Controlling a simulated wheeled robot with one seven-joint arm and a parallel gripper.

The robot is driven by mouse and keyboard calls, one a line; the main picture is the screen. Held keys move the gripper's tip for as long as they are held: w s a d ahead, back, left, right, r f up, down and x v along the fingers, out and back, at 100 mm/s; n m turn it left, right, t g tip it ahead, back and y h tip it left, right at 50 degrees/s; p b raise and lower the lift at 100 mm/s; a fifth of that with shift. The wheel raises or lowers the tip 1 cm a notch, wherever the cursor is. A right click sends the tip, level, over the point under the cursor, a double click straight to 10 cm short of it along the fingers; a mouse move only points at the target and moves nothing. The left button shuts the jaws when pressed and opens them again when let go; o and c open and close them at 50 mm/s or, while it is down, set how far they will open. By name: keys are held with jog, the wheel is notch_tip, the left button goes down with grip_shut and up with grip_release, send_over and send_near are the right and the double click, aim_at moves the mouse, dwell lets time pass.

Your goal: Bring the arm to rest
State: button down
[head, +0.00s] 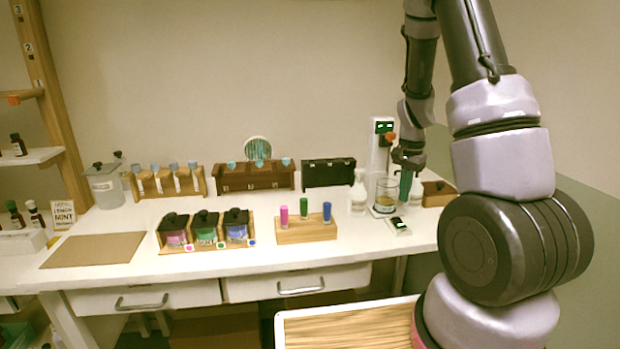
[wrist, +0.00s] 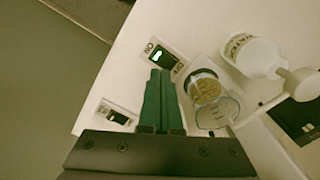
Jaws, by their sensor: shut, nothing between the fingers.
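My gripper (head: 405,198) is at the right end of the white table, with its green fingers pointing down. The fingers are shut against each other and empty. They also show shut in the wrist view (wrist: 158,75). My arm is raised on the right of the head view, bent, with its end reaching over the table. A glass beaker with tan contents (head: 385,197) is just left of the gripper in the head view. In the wrist view the beaker (wrist: 207,90) is just right of the fingers. I cannot tell whether the fingers touch anything.
A stand with a green display (head: 381,140) is behind the gripper. A white bottle (head: 358,191) and a small device (head: 398,225) are close by. A wooden block with three coloured vials (head: 306,233) and a rack of dark-lidded jars (head: 207,246) stand further left.

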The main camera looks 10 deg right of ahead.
jog(key=s+a+r+n+t+y, duration=0.1)
jog(key=s+a+r+n+t, duration=0.2)
jog(key=r, duration=0.6)
jog(key=s+a+r+y, duration=0.1)
jog(key=s+a+r, duration=0.3)
jog(key=r, duration=0.6)
jog(key=s+a+r+n+t, duration=0.4)
jog(key=s+a+r, duration=0.2)
jog(key=s+r, duration=0.4)
jog(key=s, duration=0.2)
jog(key=shift+s+r, duration=0.35)
